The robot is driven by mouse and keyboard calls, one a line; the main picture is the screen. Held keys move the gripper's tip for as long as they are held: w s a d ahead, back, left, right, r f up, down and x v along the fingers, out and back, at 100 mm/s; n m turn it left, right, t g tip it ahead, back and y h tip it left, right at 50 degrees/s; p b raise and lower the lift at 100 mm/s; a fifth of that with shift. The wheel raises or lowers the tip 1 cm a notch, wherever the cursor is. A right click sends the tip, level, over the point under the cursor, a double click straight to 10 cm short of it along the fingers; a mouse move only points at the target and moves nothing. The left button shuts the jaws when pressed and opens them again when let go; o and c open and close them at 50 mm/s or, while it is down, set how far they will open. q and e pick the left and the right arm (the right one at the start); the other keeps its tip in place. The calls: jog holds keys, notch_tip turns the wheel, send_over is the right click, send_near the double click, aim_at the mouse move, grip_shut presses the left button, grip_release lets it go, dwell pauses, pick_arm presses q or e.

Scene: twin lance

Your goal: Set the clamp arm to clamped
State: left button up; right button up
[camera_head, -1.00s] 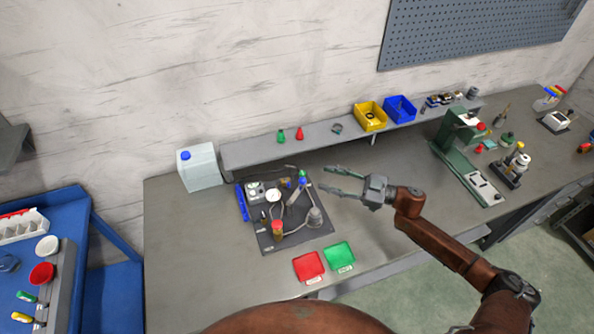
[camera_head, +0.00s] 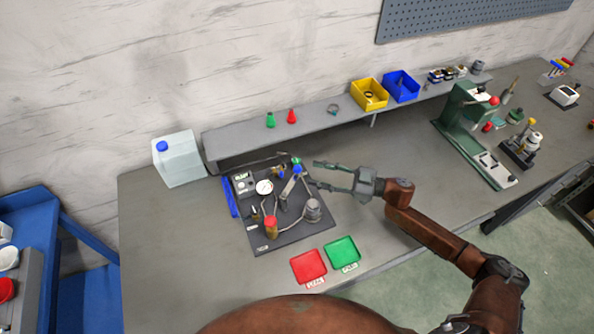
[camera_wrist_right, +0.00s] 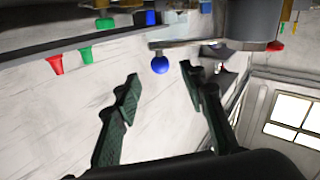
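A dark fixture board (camera_head: 290,235) lies on the bench, carrying a dial gauge and several fittings. A grey bar, which looks like the clamp arm (camera_head: 289,188), leans up across it; a green and blue spot shows at its top end. In the right wrist view a blue ball knob (camera_wrist_right: 160,65) hangs from a grey arm (camera_wrist_right: 205,46). My right gripper (camera_head: 315,173) is open and empty just right of the bar's top end. In the wrist view the gripper's fingertips (camera_wrist_right: 158,84) lie either side of the knob, with no contact visible. My left gripper is not in view.
Red (camera_head: 309,267) and green (camera_head: 342,253) trays lie in front of the board. A raised shelf (camera_head: 240,141) runs behind it with small cones and yellow (camera_head: 369,94) and blue bins. A white jug (camera_head: 180,160) stands left. A green press (camera_head: 462,120) stands right; bench between is clear.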

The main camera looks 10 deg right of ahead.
aim_at(297, 169)
jog(key=x, duration=0.7)
jog(key=shift+a+r, duration=0.1)
jog(key=shift+a, duration=0.05)
jog(key=shift+c, duration=0.4)
grip_shut()
